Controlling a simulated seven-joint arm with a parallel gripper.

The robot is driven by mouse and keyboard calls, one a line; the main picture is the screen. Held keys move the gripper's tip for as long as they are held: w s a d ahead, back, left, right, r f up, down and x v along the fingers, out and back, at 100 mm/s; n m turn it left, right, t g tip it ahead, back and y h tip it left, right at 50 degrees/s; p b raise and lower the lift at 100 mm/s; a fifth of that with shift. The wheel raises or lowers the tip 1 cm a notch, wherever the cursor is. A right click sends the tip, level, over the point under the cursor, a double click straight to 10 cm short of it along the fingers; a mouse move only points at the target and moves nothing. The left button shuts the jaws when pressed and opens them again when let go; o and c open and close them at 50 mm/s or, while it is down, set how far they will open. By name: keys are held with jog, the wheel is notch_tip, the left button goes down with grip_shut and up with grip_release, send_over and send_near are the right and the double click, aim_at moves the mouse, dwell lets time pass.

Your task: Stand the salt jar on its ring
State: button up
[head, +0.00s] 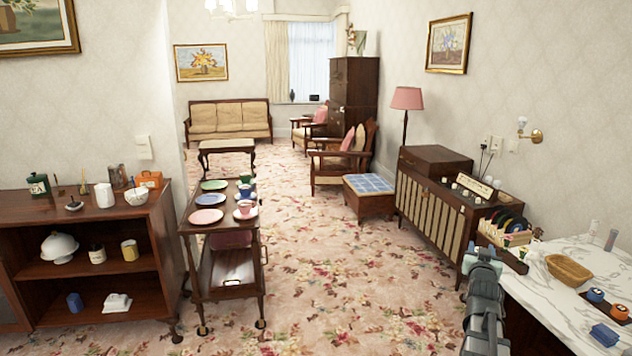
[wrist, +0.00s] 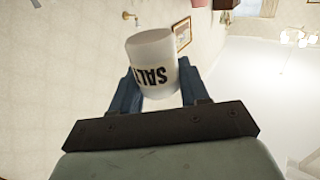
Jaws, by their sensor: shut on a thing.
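The salt jar (wrist: 152,52) is a white cylinder with dark SALT lettering, seen in the wrist view. It sits between the blue fingers of my gripper (wrist: 158,86), which is shut on its sides. The lettering is upside down in that view, and the room is also seen turned over, with the ceiling at the lower right. The jar leans slightly in the picture. In the head view my grey arm is at the lower right beside the marble counter, and I cannot make out the jar there. I cannot pick out the ring in either view.
The marble counter (head: 548,292) at right holds a wicker basket (head: 569,268), a record rack (head: 505,228) and blue-and-orange items. A radiogram (head: 437,205) stands behind. At left are a crowded cabinet (head: 90,230) and a trolley (head: 228,220) with plates. Carpet between is clear.

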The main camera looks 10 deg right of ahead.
jog(key=w+a+r+n+t+y, duration=0.1)
jog(key=w+a, duration=0.4)
jog(key=a, duration=1)
jog(key=w+a+r+n+t+y, duration=0.1)
jog(key=w+a+n+y, duration=0.3)
jog(key=a, duration=1.2)
jog(key=w+a+r+n+t+y, duration=0.1)
jog(key=w+a+y, duration=0.4)
jog(key=a, duration=1)
jog(key=shift+w+a+r+n+t+y, duration=0.15)
jog(key=shift+w+r+n+t+y, duration=0.25)
jog(key=shift+n, duration=0.3)
jog(key=shift+r, duration=0.1)
